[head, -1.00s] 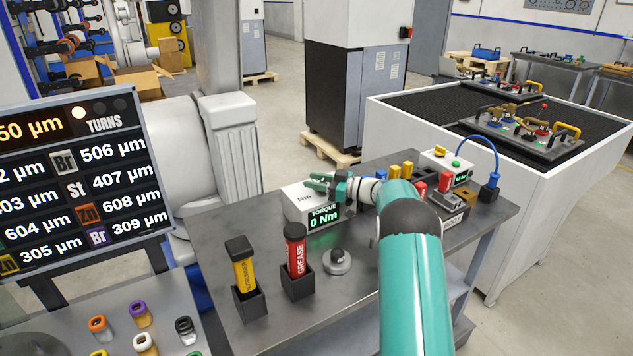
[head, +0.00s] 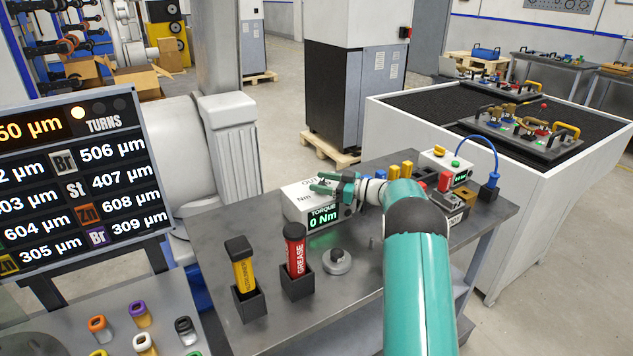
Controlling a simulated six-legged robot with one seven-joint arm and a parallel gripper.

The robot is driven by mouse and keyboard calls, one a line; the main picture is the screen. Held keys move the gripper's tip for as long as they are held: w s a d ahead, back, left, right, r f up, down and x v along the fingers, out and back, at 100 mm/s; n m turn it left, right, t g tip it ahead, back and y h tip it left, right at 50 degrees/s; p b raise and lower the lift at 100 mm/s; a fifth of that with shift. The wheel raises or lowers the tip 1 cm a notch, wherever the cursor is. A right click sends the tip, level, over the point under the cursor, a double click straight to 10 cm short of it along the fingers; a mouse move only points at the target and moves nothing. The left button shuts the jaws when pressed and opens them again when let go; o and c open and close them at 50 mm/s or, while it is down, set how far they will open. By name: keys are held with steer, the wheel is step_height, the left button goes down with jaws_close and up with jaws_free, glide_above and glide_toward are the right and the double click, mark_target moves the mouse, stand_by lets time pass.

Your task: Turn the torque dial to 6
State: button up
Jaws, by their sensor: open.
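The torque box (head: 297,207) is a white box on the grey bench, with a green display (head: 323,217) on its front reading "TORQUE 0 Nm". Its top carries printed labels, one reading "Nm". My gripper (head: 323,185) is teal, reaches in from the right and is open over the top of the box. The torque dial is not clearly visible; my gripper covers part of the box top. I cannot tell whether the fingers touch anything. A grey round base with a dark knob (head: 337,259) sits on the bench in front of the box.
A yellow tube (head: 243,268) and a red grease tube (head: 296,250) stand in black holders at the bench front. Right of the box are yellow and red parts and a second display box (head: 440,163) with a blue cable. A readings board (head: 85,185) stands left.

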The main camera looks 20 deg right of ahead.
steer(key=v, duration=0.5)
stand_by(0.3)
step_height(320, 180, up, 8)
steer(key=w+a+m+t+h, duration=0.1)
steer(key=w+t+h, duration=0.1)
steer(key=t+h, duration=0.1)
step_height(320, 180, up, 15)
steer(key=m+t+h, duration=0.2)
steer(key=m+h, duration=0.6)
steer(key=h, duration=0.4)
glide_above(324, 182)
steer(key=s+a, duration=0.1)
steer(key=s, duration=0.8)
steer(key=s+a+f+g, duration=0.3)
steer(key=s+a+f, duration=0.1)
steer(key=s, duration=0.9)
steer(key=s+a+f+g, duration=0.4)
steer(key=s+a+f, duration=0.1)
steer(key=s, duration=0.8)
steer(key=s+a+f+m+g+y, duration=0.1)
steer(key=s+a+f+g, duration=0.2)
steer(key=s, duration=1)
steer(key=a+f, duration=0.2)
steer(key=a, duration=0.1)
steer(key=shift+s+a+g, duration=0.15)
steer(key=shift+a+g, duration=0.15)
steer(key=shift+g, duration=0.1)
